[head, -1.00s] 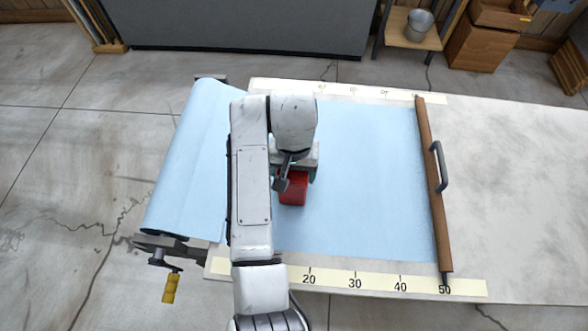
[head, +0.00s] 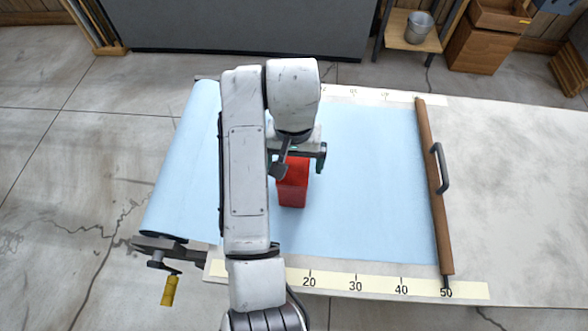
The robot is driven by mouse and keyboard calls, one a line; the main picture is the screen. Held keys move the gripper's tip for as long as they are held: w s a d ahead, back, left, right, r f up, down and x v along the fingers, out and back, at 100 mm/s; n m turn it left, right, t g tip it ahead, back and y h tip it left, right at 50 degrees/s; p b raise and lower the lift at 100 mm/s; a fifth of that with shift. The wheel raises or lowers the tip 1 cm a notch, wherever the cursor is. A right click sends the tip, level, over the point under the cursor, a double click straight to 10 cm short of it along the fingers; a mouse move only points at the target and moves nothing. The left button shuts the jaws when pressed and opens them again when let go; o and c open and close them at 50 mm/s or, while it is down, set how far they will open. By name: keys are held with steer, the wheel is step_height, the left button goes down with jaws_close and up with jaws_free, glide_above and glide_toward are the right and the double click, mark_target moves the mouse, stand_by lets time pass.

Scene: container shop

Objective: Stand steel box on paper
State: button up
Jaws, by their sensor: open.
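The steel box appears as a red block (head: 292,188) standing on the blue paper (head: 370,190), left of the paper's middle. Its upper end is partly hidden by my gripper (head: 294,167). My gripper is open, just above and behind the box, with one finger at the box's left and the other at its right. I cannot tell whether a finger touches the box. The paper lies flat over the table from the roll at the left to a brown bar (head: 434,190) at the right.
A paper roll (head: 180,170) with a yellow-handled crank (head: 169,290) is at the left edge. A ruler strip (head: 330,281) runs along the front. The brown bar carries a dark handle (head: 441,167). The grey table right of the bar is clear.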

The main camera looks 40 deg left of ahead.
step_height(320, 180, up, 6)
steer(key=p, duration=0.3)
steer(key=shift+r, duration=0.1)
